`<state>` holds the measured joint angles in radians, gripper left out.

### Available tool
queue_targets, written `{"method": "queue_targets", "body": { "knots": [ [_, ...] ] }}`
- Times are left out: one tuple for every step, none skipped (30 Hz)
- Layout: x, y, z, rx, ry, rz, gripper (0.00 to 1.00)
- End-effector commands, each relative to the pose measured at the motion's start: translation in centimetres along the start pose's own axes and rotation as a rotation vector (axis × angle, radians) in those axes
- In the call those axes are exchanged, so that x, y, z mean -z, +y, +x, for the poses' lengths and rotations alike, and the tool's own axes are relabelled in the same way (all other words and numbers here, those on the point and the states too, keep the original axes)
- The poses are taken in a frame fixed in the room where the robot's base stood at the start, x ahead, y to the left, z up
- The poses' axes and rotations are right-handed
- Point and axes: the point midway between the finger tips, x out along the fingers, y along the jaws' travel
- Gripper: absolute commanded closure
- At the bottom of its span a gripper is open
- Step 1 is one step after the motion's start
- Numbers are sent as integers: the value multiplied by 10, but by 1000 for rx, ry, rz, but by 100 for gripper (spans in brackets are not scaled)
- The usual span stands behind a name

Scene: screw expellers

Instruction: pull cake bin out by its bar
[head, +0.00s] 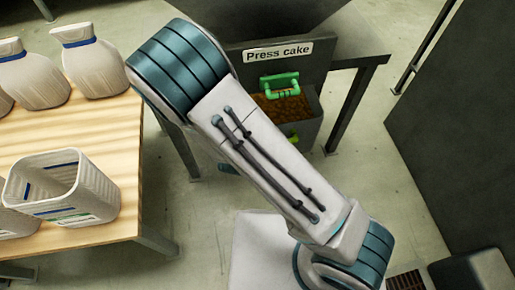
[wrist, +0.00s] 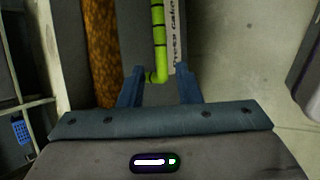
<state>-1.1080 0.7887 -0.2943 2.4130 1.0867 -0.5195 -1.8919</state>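The cake bin (head: 311,132) is a grey box of brown press cake, standing under the machine in the head view. Its yellow-green bar (head: 292,138) shows only as a short piece beside my arm. In the wrist view the bar (wrist: 158,38) runs along the bin's outer wall, and its near end bends toward the wall. My gripper (wrist: 160,88) is open, with one blue finger to each side of the bar's near end. No contact shows, and I cannot tell how deep the fingers reach. My arm hides the gripper in the head view.
A green handle (head: 280,85) sits above the bin, below the "Press cake" sign (head: 278,52). A wooden table (head: 105,135) with white jugs (head: 92,62) and an open container (head: 65,188) stands left. A dark cabinet (head: 455,110) stands right. Some floor between is clear.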

Motion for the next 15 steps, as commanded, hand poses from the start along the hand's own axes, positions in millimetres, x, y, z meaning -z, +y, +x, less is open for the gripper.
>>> {"method": "queue_targets", "body": {
  "knots": [
    [0,0,0,0,0,1,69],
    [0,0,1,1,0,1,69],
    [0,0,3,1,0,2,69],
    [0,-1,4,1,0,3,69],
    [0,-1,7,2,-1,3,69],
    [0,-1,11,2,-1,4,69],
    [0,-2,15,2,-1,4,69],
    [0,-2,19,2,-1,5,69],
    [0,-2,25,3,-2,7,69],
    [0,-2,30,3,-2,7,69],
    [0,-3,36,3,-2,7,69],
    [0,-3,43,3,-3,8,69],
    [0,-3,49,4,-3,9,69],
    [0,-3,54,4,-3,9,69],
    [0,-3,62,3,-3,9,69]
  ]
}}
